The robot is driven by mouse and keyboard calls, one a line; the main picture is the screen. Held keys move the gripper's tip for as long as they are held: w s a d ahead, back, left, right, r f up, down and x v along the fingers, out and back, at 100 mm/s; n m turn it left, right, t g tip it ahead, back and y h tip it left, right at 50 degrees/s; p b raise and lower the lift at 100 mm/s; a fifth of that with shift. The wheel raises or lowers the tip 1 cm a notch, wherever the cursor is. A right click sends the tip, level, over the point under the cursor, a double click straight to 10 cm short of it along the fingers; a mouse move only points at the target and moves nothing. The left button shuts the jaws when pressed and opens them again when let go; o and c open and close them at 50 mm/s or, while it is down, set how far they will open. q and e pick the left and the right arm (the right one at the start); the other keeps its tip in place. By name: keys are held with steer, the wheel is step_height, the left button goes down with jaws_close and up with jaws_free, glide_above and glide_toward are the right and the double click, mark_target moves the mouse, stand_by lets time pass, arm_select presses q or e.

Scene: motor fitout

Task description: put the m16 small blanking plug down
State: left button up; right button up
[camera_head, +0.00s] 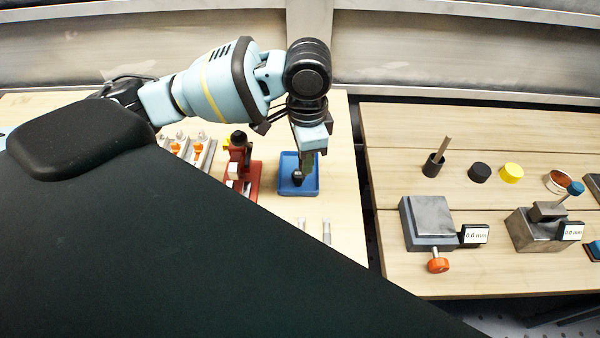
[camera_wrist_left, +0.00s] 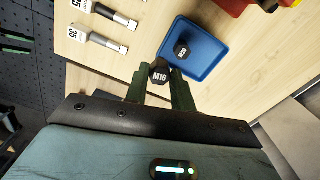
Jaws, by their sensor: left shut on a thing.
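The M16 small blanking plug (camera_wrist_left: 160,75) is a black hexagonal piece with white "M16" lettering. My left gripper (camera_wrist_left: 160,86) is shut on it, one finger on each side. In the wrist view the plug overlaps the near edge of a small blue tray (camera_wrist_left: 208,50); its height above the tray is hard to judge. Another black plug (camera_wrist_left: 182,49) with small white lettering lies in the tray. In the head view my left gripper (camera_head: 306,165) points down over the blue tray (camera_head: 310,187). A black piece (camera_head: 298,176) shows there; which plug it is, I cannot tell. My right gripper is not in view.
A red fixture (camera_head: 240,172) stands close left of the tray. Silver pins (camera_head: 327,232) lie in front of it, and labelled ones (camera_wrist_left: 112,15) show in the wrist view. A second table (camera_head: 385,150) to the right, across a gap, holds gauge blocks and caps.

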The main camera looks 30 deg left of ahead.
arm_select(q)
steer(key=w+a+m, duration=0.3)
steer(key=w+m, duration=0.1)
steer(key=m, duration=0.8)
steer(key=w+a+r+m+b, duration=0.1)
steer(key=w+a+m, duration=0.2)
steer(key=m, duration=1)
steer(key=shift+w+a+b, duration=0.25)
steer(key=shift+w+b, duration=0.05)
steer(key=shift+w, duration=0.05)
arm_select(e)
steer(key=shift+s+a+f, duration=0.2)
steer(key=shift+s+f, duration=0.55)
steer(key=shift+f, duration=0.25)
arm_select(q)
steer(key=shift+f, duration=4.9)
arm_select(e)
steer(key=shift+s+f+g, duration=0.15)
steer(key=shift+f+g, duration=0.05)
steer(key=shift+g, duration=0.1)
arm_select(q)
steer(key=shift+f, duration=0.15)
steer(key=o, duration=1)
steer(key=shift+c, duration=0.2)
